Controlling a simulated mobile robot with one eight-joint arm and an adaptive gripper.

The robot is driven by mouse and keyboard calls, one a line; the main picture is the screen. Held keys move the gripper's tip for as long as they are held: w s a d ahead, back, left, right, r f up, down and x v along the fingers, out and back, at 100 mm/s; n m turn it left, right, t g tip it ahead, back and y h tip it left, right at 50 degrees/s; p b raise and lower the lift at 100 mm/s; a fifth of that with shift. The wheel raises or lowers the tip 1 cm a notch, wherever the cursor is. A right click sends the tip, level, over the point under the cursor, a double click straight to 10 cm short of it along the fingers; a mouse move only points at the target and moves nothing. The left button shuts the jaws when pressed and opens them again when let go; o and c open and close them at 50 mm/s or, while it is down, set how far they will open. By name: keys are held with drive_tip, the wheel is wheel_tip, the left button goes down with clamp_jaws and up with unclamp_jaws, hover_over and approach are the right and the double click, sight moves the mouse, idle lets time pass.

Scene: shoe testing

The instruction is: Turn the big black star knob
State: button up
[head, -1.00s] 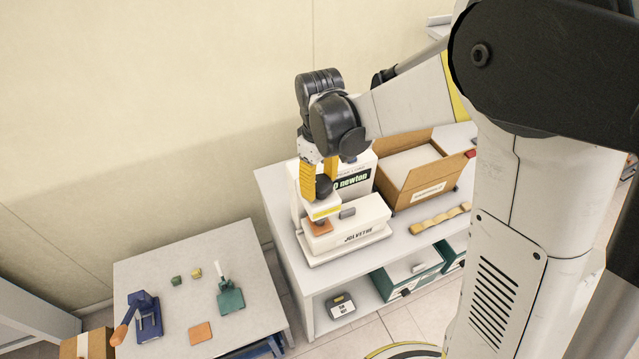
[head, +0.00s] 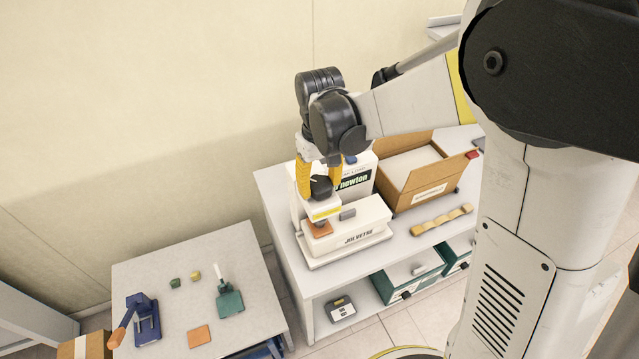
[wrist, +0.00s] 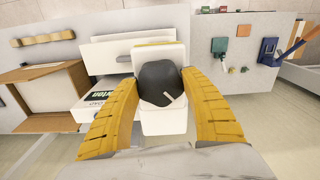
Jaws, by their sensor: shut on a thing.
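The big black star knob (head: 321,187) sits on top of the white testing machine (head: 345,232), which stands on the grey bench. In the wrist view my gripper's fingers (wrist: 161,100) flank the knob left and right. The exact contact at the fingertips is hard to see.
An open cardboard box (head: 425,176) and a wavy tan strip (head: 441,221) are right of the machine. Green drawers (head: 408,275) are below. A lower grey table (head: 175,262) at left holds a blue lever tool (head: 146,318), a green tool (head: 229,299) and small blocks.

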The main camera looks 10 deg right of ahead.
sight(320, 183)
drive_tip(key=o, duration=1.2)
drive_tip(key=shift+c, duration=0.2)
wheel_tip(320, 183, up, 12)
